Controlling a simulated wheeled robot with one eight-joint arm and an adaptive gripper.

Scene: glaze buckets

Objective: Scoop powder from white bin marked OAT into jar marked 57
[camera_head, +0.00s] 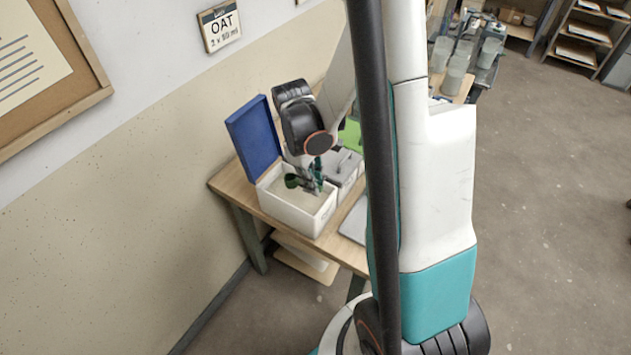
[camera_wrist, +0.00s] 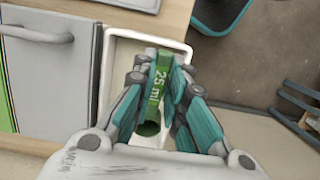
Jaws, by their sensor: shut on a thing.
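The white bin (camera_head: 290,217) stands on a wooden table against the wall, its blue lid (camera_head: 254,137) swung open. Pale powder (camera_head: 318,203) shows inside it. My gripper (camera_head: 312,182) is over the bin's opening, shut on a dark green scoop (camera_head: 292,181). In the wrist view the scoop (camera_wrist: 157,85) reads 25 ml and lies between the fingers, above the white bin (camera_wrist: 187,48). I cannot tell whether the scoop touches the powder or holds any. Several pale jars (camera_head: 455,70) stand at the back right; no 57 is readable.
A grey-lidded bin (camera_head: 346,163) stands close beside the white bin, with a green lid (camera_head: 350,132) behind it. My arm hides part of the table's right side. A corkboard (camera_head: 75,100) hangs at left. Shelves (camera_head: 588,30) stand far right; the floor before them is clear.

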